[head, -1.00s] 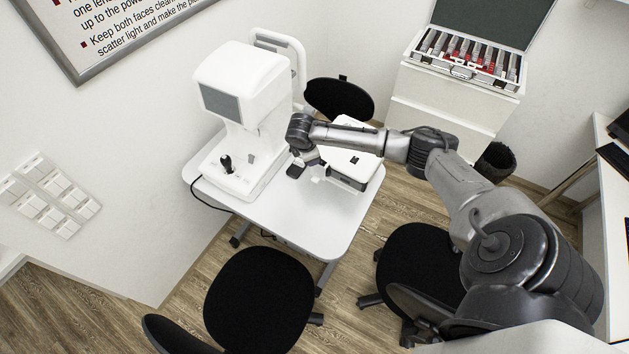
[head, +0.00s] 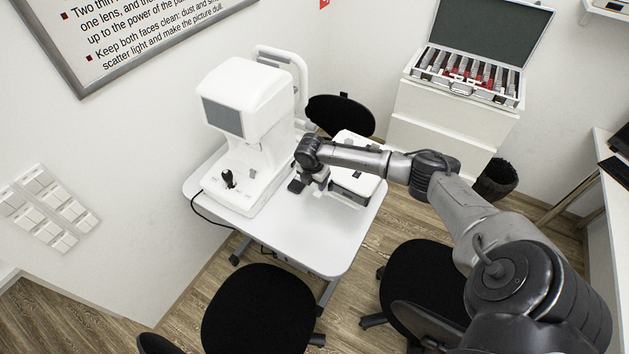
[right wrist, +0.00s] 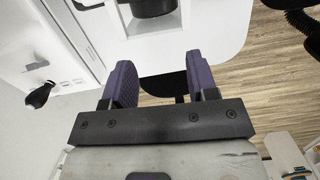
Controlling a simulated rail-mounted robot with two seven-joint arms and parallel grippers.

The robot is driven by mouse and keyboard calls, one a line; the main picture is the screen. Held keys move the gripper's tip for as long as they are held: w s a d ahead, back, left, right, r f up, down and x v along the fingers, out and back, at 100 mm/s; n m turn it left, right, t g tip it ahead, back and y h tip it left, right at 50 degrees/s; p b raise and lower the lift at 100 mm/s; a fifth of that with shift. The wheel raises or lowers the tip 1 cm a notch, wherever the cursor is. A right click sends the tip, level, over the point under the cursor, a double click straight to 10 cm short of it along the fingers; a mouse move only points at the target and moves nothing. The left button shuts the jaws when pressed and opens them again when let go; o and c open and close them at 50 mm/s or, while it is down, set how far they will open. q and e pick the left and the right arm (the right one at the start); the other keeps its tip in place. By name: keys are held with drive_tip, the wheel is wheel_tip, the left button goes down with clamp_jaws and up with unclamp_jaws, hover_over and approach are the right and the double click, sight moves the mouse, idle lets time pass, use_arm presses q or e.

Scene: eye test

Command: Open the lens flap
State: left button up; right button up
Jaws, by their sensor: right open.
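A white instrument (head: 250,100) with a dark screen and a small black joystick stands on the left of the white table (head: 300,235). A smaller white box-like device (head: 350,186) with dark parts stands to its right, partly behind my right arm. I cannot make out a lens flap for certain in either view. My right gripper (head: 308,185) is low over the table between the two devices. In the right wrist view its purple fingers (right wrist: 160,82) are apart with nothing between them. A dark round part (right wrist: 152,8) shows beyond them at the top edge. My left gripper is not in view.
Black stools (head: 260,310) stand around the table. A case of lenses (head: 468,73) lies open on a white cabinet (head: 440,125) at the back right. A black bin (head: 496,180) is beside it. The front of the table is clear.

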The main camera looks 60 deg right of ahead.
sight(317, 194)
drive_tip(key=f+b, duration=0.4)
drive_tip(key=shift+d+f, duration=0.3)
drive_tip(key=shift+f, duration=0.05)
drive_tip(key=shift+d+f+b, duration=0.15)
drive_tip(key=shift+f+b, duration=0.2)
drive_tip(key=shift+f, duration=0.45)
drive_tip(key=shift+d+f+b, duration=0.1)
drive_tip(key=shift+f+b, duration=0.2)
drive_tip(key=shift+f, duration=0.5)
drive_tip(key=c, duration=0.6)
